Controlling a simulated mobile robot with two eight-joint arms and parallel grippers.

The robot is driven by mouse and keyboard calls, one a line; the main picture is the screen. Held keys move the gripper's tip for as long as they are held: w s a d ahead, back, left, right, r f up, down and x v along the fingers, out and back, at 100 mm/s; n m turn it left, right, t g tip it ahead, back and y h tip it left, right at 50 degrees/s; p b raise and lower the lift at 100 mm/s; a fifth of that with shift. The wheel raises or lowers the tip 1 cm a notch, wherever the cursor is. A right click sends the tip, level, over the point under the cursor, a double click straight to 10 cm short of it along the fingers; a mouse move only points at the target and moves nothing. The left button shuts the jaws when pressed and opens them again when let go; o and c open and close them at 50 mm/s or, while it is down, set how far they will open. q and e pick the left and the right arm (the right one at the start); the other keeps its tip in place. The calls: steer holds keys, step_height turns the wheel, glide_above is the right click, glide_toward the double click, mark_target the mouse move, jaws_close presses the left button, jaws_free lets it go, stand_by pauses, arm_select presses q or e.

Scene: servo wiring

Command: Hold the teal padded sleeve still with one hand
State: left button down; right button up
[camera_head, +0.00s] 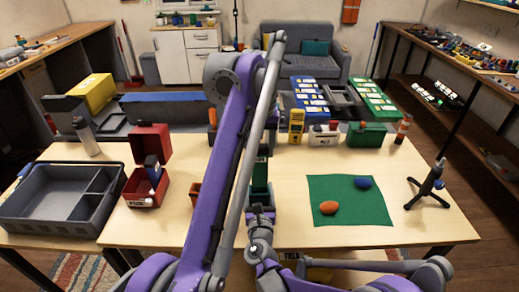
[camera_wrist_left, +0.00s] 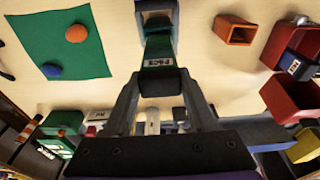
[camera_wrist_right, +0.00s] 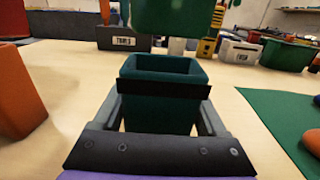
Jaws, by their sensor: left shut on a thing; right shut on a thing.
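The teal padded sleeve (camera_wrist_right: 165,68) stands upright with an open top in the right wrist view. My right gripper (camera_wrist_right: 162,108) is shut on it, one finger on each side, with a dark band across its near face. My left gripper (camera_wrist_left: 157,84) is shut on a dark-ended green pack (camera_wrist_left: 158,47) with a white label. The green pack's lower part (camera_wrist_right: 172,14) also shows above the sleeve's mouth, apart from it in that view. In the head view my left arm crosses the middle, and the sleeve (camera_head: 260,196) is partly hidden.
An open red box (camera_head: 147,187) and grey tray (camera_head: 48,207) are left. An orange open block (camera_wrist_left: 235,31) stands near the sleeve.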

steer(key=o, duration=1.3)
steer(key=shift+o, duration=0.2)
steer(key=s, duration=1.2)
steer(key=shift+d, duration=0.15)
